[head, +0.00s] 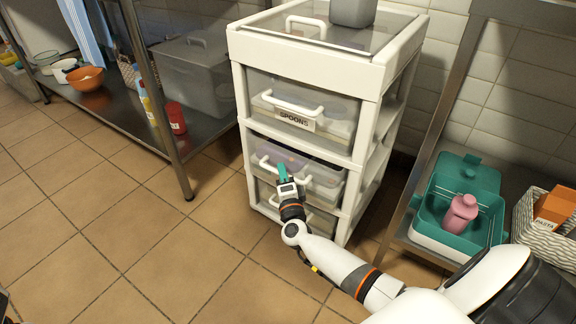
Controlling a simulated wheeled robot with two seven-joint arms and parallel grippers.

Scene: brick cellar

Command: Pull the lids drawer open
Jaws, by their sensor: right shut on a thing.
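A white drawer tower (306,58) with clear-fronted drawers stands on the tiled floor. Its top drawer (340,127) is labelled SPOONS and looks shut. My right gripper (281,174) is shut on the white handle (265,163) of the middle drawer (325,184). The gripper covers the front where a label could be, so I cannot read which drawer is the lids drawer. Purplish contents show dimly inside the middle drawer. I cannot tell whether it is slightly out. The lowest drawer (318,219) is partly behind my right wrist.
A metal shelf on the left holds an orange bowl (86,78), a grey lidded box (193,80) and a red cup (175,117). On the right are a teal box (424,212) with a pink bottle (460,213) and a basket (546,236). Floor before the tower is clear.

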